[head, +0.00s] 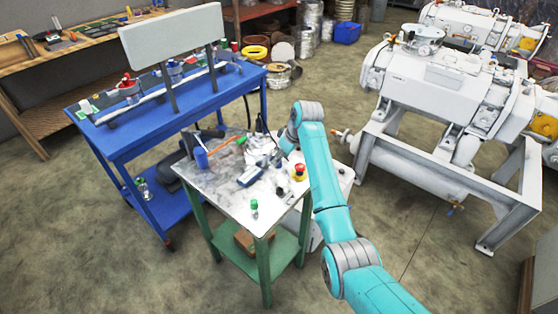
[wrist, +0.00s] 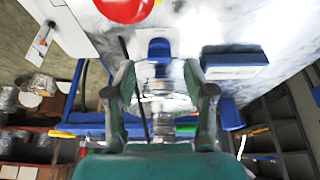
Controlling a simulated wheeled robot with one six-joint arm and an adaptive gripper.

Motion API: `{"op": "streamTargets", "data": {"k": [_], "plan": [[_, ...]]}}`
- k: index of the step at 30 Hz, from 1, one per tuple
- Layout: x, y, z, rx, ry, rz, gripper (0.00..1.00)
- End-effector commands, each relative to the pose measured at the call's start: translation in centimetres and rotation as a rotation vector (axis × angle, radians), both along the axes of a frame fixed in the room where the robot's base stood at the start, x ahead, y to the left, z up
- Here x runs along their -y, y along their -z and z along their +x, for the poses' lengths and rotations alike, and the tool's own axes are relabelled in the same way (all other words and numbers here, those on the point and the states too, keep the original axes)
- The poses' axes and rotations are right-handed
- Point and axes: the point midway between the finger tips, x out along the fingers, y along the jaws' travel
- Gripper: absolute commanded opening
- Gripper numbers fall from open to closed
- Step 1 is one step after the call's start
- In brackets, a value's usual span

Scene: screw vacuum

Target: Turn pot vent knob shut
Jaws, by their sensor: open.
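A blue knob (wrist: 160,48) shows in the wrist view, on or in front of a shiny, pale round body (wrist: 165,98) that may be the pot. I cannot tell the knob's turn position. My gripper (wrist: 160,90) is open, with one finger on each side of the shiny body and the blue knob just beyond the fingertips. I cannot tell whether the fingers touch anything. In the head view my gripper (head: 278,158) is low over the back right of the small green-legged table (head: 235,205). There the arm and clutter hide the knob.
A red button with a yellow base (head: 299,172) stands close to my gripper. A blue-and-white box (head: 250,176), a blue cup (head: 201,157) and a small green-capped item (head: 254,206) are on the table. A blue bench (head: 130,128) is at left, a large white machine (head: 450,80) at right.

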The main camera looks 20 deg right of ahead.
Motion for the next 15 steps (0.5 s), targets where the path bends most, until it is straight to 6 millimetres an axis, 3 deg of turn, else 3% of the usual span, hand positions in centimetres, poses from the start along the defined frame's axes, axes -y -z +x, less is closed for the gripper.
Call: {"op": "streamTargets", "data": {"k": [6,15], "plan": [[-0.5,2.2,0.7,-0.001,0.0,0.0,0.54],[-0.7,2.8,1.0,0.001,0.0,0.0,0.54]]}}
